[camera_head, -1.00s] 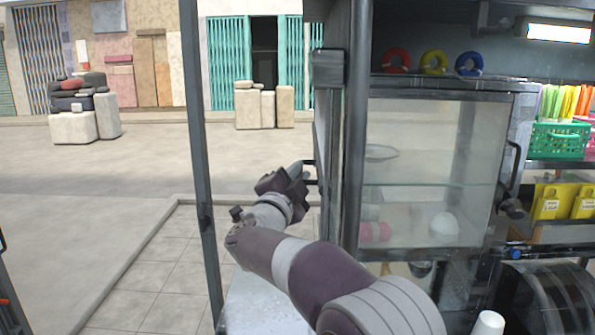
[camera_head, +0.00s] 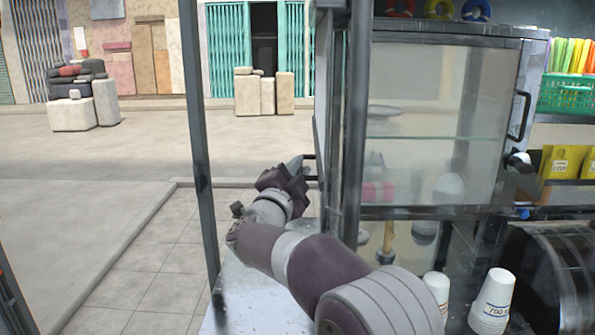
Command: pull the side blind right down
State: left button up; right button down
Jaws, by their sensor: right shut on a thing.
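The side blind (camera_head: 321,95) appears to be the narrow grey strip seen nearly edge-on beside the stall's dark post; most of its face is hidden. A small dark handle (camera_head: 310,158) sticks out at its left edge. My right gripper (camera_head: 297,168) is shut at this handle, at about mid-height of the glass cabinet. The fingers are small and dark, so the exact contact is hard to see. My left gripper is not in view.
A dark post (camera_head: 354,120) stands just right of the gripper, with a glass cabinet (camera_head: 430,110) behind it. A thin post (camera_head: 196,130) stands to the left. White cups (camera_head: 493,300) stand at lower right. Open paving lies beyond the left post.

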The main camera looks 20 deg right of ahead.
jog(key=c, duration=1.3)
grip_release()
jog(key=shift+f, duration=0.5)
jog(key=shift+o, duration=0.7)
jog(key=shift+r, duration=0.15)
jog(key=shift+s+a, duration=0.1)
jog(key=b+v, duration=0.3)
jog(key=v, duration=0.9)
jog(key=shift+s+b, duration=0.25)
jog(key=shift+b, duration=0.15)
jog(key=shift+a, duration=0.15)
